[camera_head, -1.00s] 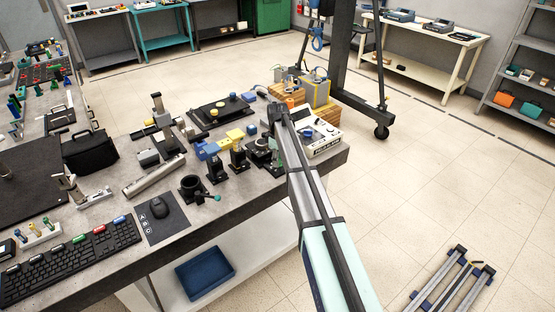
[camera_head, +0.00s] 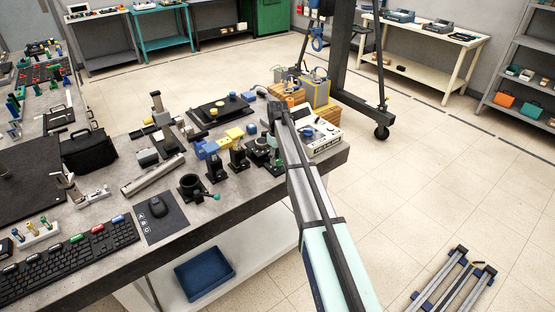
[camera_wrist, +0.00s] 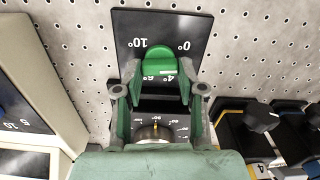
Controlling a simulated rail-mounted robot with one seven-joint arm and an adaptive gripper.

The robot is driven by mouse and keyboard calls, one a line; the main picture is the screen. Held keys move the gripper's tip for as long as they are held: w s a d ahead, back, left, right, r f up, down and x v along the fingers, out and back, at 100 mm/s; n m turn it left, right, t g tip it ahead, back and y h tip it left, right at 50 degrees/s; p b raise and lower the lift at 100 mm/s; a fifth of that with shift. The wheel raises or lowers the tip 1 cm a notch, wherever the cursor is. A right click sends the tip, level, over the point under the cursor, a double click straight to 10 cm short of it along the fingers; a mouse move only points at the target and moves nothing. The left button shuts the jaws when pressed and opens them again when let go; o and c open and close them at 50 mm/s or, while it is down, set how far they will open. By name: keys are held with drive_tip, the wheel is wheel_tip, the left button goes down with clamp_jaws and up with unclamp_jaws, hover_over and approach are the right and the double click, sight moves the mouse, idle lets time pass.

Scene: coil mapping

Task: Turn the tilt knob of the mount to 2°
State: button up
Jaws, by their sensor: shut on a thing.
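A green knob (camera_wrist: 158,60) sits over the plate in the wrist view. My green gripper (camera_wrist: 159,78) is shut on this knob, one finger on each side. The 2° mark and any pointer cannot be made out. Below the knob, between the fingers, a round metal dial (camera_wrist: 155,131) with its own degree marks shows. In the head view my gripper (camera_head: 271,138) is at the mount near the bench's right end, and the knob is hidden.
A white instrument (camera_head: 322,140) stands close to the right of my arm. Black posts (camera_head: 238,158) with yellow and blue parts stand to the left. In the wrist view a pale box (camera_wrist: 35,90) lies left and black parts (camera_wrist: 265,120) lie right. The perforated bench top (camera_wrist: 75,40) is bare nearby.

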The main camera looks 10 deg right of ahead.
drive_tip(key=shift+d+f+m+b, duration=0.1)
drive_tip(key=shift+m+b, duration=0.2)
drive_tip(key=shift+m, duration=1.7)
drive_tip(key=o, duration=1.1)
drive_tip(key=shift+o, duration=0.2)
wheel_tip(320, 180, up, 12)
